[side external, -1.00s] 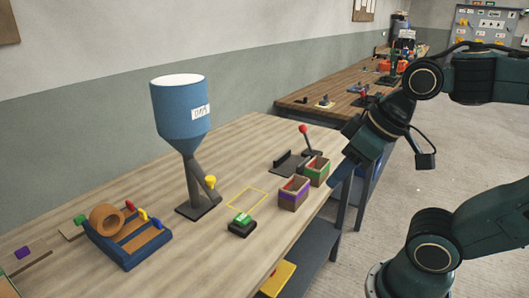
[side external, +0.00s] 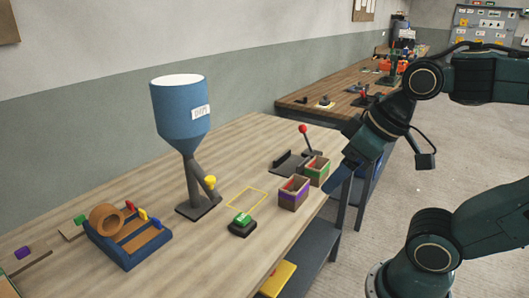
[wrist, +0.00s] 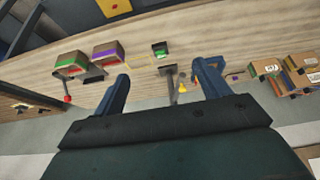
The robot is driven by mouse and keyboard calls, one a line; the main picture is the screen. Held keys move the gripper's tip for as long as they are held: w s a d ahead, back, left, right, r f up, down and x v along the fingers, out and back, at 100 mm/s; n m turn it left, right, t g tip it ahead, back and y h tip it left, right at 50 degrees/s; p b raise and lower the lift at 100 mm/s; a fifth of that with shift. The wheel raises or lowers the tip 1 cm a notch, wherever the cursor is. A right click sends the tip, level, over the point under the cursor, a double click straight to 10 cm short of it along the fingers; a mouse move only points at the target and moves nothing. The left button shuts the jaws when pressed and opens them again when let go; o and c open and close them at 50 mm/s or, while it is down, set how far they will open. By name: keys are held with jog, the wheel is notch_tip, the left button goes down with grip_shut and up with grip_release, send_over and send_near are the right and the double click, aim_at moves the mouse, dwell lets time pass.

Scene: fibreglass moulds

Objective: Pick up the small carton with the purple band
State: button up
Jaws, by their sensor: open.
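The small carton with the purple band (side external: 294,193) stands upright near the front edge of the bench. It is open-topped and brown, with something reddish inside. In the wrist view the purple-banded carton (wrist: 108,52) is at the upper left, beyond the left finger. A similar carton with a green band (side external: 317,171) stands just behind it to the right; it also shows in the wrist view (wrist: 71,63). My gripper (wrist: 162,82) is open and empty, its two blue fingers wide apart.
A blue hopper (side external: 180,108) on a stand rises mid-bench. A red-knobbed lever press (side external: 304,142) stands behind the cartons. A green-button box (side external: 241,224), a yellow outlined square (side external: 246,198) and a blue tape dispenser (side external: 128,238) lie leftward. Bare bench lies between them.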

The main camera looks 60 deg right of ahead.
dwell(0.3)
jog(key=m+g, duration=0.6)
jog(key=m, duration=1.2)
send_over(294, 191)
jog(key=s+a, duration=0.2)
jog(key=a, duration=0.2)
notch_tip(294, 191, down, 12)
jog(key=shift+a+f, duration=0.15)
jog(key=shift+f, duration=1.9)
jog(key=shift+a+f, duration=0.1)
jog(key=shift+f, duration=1.95)
jog(key=shift+f, duration=0.1)
jog(key=shift+s+f, duration=0.1)
jog(key=shift+f, duration=2.4)
jog(key=shift+c, duration=0.2)
